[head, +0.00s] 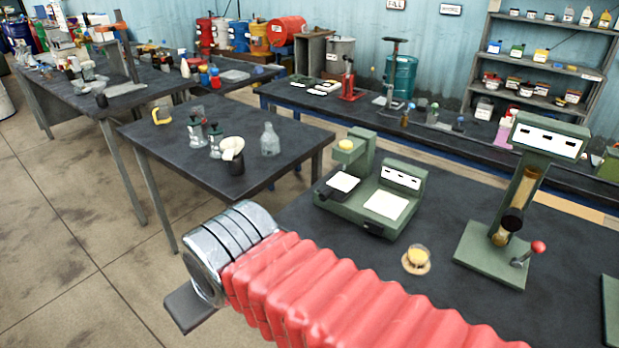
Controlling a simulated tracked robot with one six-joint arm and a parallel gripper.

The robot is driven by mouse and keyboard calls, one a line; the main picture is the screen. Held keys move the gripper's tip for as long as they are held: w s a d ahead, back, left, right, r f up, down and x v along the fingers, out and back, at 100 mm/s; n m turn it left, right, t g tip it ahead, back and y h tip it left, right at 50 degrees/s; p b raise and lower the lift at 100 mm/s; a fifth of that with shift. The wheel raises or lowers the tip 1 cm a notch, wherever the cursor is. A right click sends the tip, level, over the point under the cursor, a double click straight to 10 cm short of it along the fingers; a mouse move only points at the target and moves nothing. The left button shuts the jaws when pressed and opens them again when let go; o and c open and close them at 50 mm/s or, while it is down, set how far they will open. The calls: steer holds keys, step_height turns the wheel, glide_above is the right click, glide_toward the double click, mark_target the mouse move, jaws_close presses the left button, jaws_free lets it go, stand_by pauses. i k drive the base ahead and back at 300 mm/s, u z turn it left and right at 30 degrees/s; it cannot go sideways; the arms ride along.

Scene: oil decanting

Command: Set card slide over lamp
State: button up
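A green bench instrument (372,222) stands on the near dark table. It has a raised head with a round yellow part (346,145) at its left. A small white card-like square (343,182) lies below that head, and a larger white square (385,204) lies on the right part. I cannot tell which of these is the card slide or the lamp. My gripper (190,306) shows only as a dark grey piece beyond the metal cuff at lower left, away from the instrument. Its fingers are mostly hidden, so its opening and any held thing cannot be told.
A small glass of yellow liquid (416,256) stands on a round coaster in front of the instrument. A tall green stand (491,255) with a red-knobbed lever is at right. A second table (200,170) holds a glass bottle, a funnel and other items. Open floor lies at left.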

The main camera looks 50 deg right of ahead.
mark_target(340, 186)
steer(key=z, duration=0.4)
steer(key=i, duration=0.9)
steer(key=z, duration=0.65)
